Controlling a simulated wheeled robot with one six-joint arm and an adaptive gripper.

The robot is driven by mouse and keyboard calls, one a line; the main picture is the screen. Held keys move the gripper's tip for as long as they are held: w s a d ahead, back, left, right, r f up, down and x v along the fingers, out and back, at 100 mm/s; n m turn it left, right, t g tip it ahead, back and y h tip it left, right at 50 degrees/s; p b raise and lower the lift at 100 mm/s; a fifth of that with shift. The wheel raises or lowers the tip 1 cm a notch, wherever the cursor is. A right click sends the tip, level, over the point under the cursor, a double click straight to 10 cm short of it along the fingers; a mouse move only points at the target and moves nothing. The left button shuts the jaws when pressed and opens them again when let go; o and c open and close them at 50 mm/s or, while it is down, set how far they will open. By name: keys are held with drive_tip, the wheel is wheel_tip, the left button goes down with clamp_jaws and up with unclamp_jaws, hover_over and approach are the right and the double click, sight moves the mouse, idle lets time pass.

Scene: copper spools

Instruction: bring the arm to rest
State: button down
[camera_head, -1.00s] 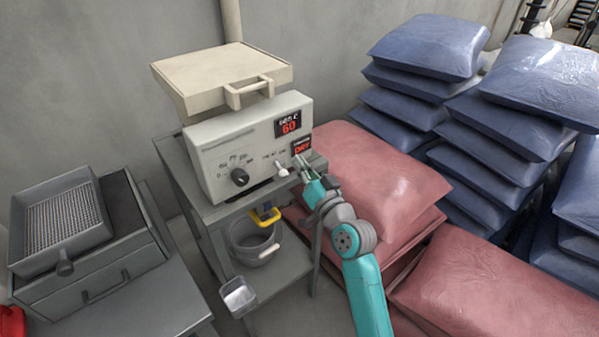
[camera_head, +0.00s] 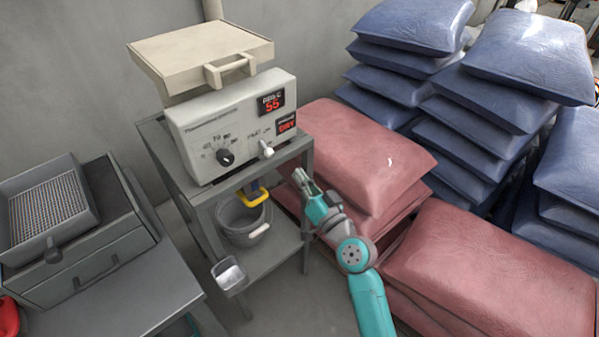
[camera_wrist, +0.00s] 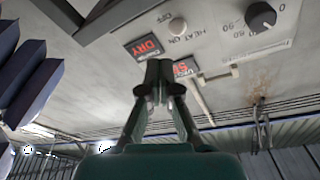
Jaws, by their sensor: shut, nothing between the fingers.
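My gripper (camera_head: 302,178) is shut and empty at the end of my teal arm. In the head view it is in front of the right end of the beige control box (camera_head: 238,122), below its lower right corner and apart from it. In the wrist view my gripper (camera_wrist: 160,85) points up at the box's panel, with the fingers together. The panel carries a black knob (camera_head: 226,158), a white switch (camera_head: 266,149), a red display (camera_head: 271,103) reading about 55 and a second red display reading DRY.
The box stands on a grey metal stand (camera_head: 160,150) with a bucket (camera_head: 243,222) on its lower shelf and a small tray (camera_head: 229,275) at its front. Red sacks (camera_head: 365,155) are close right of my arm, blue sacks (camera_head: 530,70) behind. A grey bench with a sieve (camera_head: 50,210) is left.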

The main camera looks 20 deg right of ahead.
idle(0.4)
drive_tip(key=s+f+g+h, duration=0.1)
drive_tip(key=s+f, duration=0.3)
drive_tip(key=s, duration=0.3)
drive_tip(key=s+a+f+g+h, duration=0.1)
drive_tip(key=s+f, duration=0.4)
drive_tip(key=s, duration=0.3)
drive_tip(key=s+f+g+h, duration=0.1)
drive_tip(key=s+f+h, duration=0.1)
drive_tip(key=s+f, duration=0.35)
drive_tip(key=s+a+r+n, duration=0.1)
drive_tip(key=s+r, duration=0.2)
drive_tip(key=s, duration=1)
drive_tip(key=s+a+r+n+g, duration=0.1)
drive_tip(key=s+r+n, duration=0.1)
drive_tip(key=s, duration=1)
drive_tip(key=shift+s+r+n+g+y, duration=0.3)
drive_tip(key=shift+s+r, duration=0.1)
drive_tip(key=shift+r, duration=0.45)
